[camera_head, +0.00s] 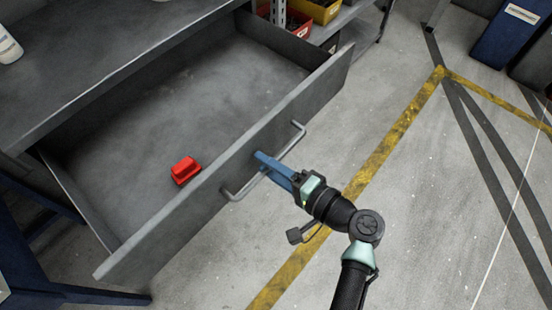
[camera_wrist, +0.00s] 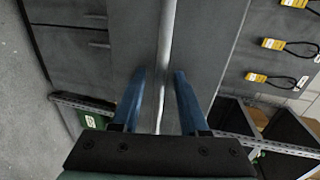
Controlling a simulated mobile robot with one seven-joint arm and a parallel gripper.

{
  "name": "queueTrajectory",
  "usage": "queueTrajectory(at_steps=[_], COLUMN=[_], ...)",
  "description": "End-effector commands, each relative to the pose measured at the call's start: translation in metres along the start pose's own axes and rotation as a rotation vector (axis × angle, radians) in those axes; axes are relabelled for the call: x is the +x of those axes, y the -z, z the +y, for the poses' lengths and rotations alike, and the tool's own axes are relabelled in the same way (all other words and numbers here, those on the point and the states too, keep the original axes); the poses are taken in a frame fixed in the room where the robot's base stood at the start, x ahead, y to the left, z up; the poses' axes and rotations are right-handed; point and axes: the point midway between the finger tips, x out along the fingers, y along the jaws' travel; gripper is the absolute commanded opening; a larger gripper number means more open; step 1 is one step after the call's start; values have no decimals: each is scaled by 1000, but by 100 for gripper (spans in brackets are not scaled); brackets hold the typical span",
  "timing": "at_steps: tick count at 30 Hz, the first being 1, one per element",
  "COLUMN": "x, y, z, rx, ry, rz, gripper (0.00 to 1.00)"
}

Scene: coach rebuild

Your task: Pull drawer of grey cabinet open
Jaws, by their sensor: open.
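The grey cabinet (camera_head: 95,50) stands at the upper left in the head view, and its drawer (camera_head: 228,172) is pulled far out. A bar handle (camera_head: 236,193) runs along the drawer front; it also shows in the wrist view (camera_wrist: 167,40). My gripper (camera_head: 262,160) is at the handle's middle, with its blue fingers pointing at the drawer front. In the wrist view the open fingers (camera_wrist: 158,85) lie on either side of the bar. I cannot tell whether a finger touches it.
A small red object (camera_head: 185,169) lies inside the drawer. Blue legs or frame parts (camera_head: 40,255) stand at the lower left. A shelf with yellow and red bins (camera_head: 315,10) is behind the drawer.

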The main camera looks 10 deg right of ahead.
Motion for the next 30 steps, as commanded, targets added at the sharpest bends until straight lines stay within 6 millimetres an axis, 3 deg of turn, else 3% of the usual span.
queueTrajectory(at_steps=[8, 21, 30], x=[-12, -102, -129], y=[1, 1, 0], z=[0, 0, 0], rx=[0, 1, 0], ry=[0, 0, 0], rz=[4, 4, 0], gripper=[44, 44, 44])
